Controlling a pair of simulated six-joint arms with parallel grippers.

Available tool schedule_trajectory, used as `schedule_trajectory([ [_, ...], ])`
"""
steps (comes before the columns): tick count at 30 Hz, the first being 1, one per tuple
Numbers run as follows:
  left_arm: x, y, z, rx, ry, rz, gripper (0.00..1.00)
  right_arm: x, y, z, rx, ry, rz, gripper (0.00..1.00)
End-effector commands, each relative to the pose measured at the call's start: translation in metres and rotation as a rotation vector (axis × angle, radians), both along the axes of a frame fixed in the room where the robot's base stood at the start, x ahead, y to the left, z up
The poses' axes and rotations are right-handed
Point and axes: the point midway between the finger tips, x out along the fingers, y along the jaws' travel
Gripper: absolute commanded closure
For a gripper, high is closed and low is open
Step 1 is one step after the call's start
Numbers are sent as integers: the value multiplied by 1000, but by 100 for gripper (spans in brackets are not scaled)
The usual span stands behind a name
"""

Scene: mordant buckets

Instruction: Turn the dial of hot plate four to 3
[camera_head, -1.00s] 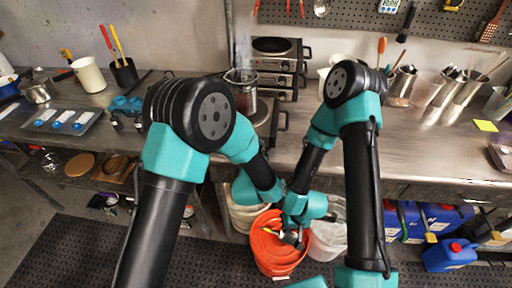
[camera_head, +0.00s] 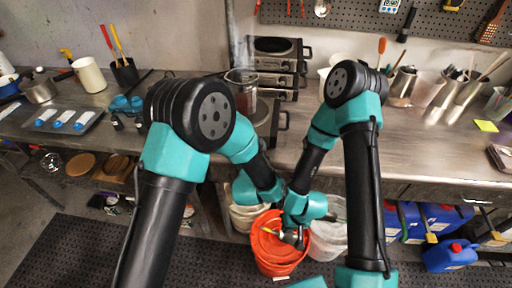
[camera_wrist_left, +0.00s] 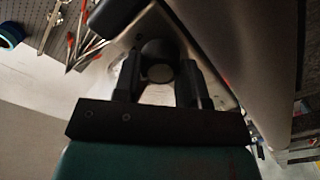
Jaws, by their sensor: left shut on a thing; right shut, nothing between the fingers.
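No number or mark on the knob is readable. In the head view, the left gripper is hidden behind its own arm. A hot plate (camera_head: 264,108) on the bench carries a glass beaker (camera_head: 241,88) and is partly covered by my left arm. More hot plates (camera_head: 277,62) are stacked behind. I cannot tell which is number four. My right gripper (camera_head: 293,238) is shut and empty over the orange bucket.
An orange bucket (camera_head: 276,266) stands on the floor mat, with a white bucket (camera_head: 328,246) to its right. Blue canisters (camera_head: 449,254) stand under the bench on the right. Jars and tools crowd the bench on the right. The bench's front right has clear space.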

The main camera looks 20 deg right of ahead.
Motion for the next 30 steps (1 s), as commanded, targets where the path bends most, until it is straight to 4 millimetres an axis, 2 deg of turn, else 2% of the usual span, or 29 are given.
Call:
schedule_trajectory([
  [11,0,0,0,-6,1,0,85,0,0,0,0,0,0,100],
  [12,0,0,0,-6,1,0,58,0,0,0,0,0,0,100],
  [19,0,0,0,-5,2,0,36,0,0,0,0,0,0,100],
  [30,-5,2,0,-3,2,-1,36,0,0,0,0,0,0,100],
])
